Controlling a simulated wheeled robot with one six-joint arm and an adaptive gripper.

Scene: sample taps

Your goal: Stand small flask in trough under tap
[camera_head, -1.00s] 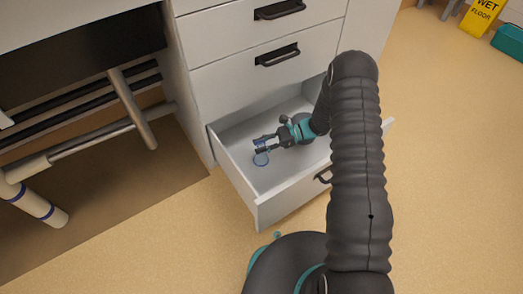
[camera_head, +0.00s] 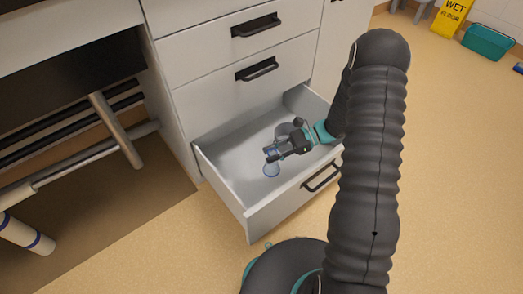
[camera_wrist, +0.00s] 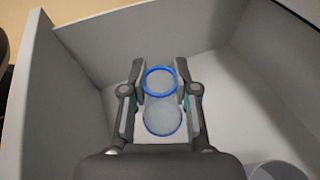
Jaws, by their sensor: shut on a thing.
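The small flask (camera_wrist: 162,118) is clear, with a blue ring at its rim (camera_wrist: 160,82). In the wrist view it is between the two fingers of my gripper (camera_wrist: 160,72), which is shut on it. In the head view my gripper (camera_head: 270,154) is inside the open drawer, and the flask (camera_head: 271,171) shows as a faint bluish round shape at the fingertips. Whether the flask touches the drawer floor I cannot tell. The trough and the tap are not in view.
The open drawer (camera_head: 222,188) has walls around my gripper. A second clear round vessel (camera_wrist: 278,171) stands in it, near my gripper. Closed drawers (camera_head: 240,75) are above. A yellow wet-floor sign (camera_head: 453,18) and a teal bin (camera_head: 488,42) stand far right.

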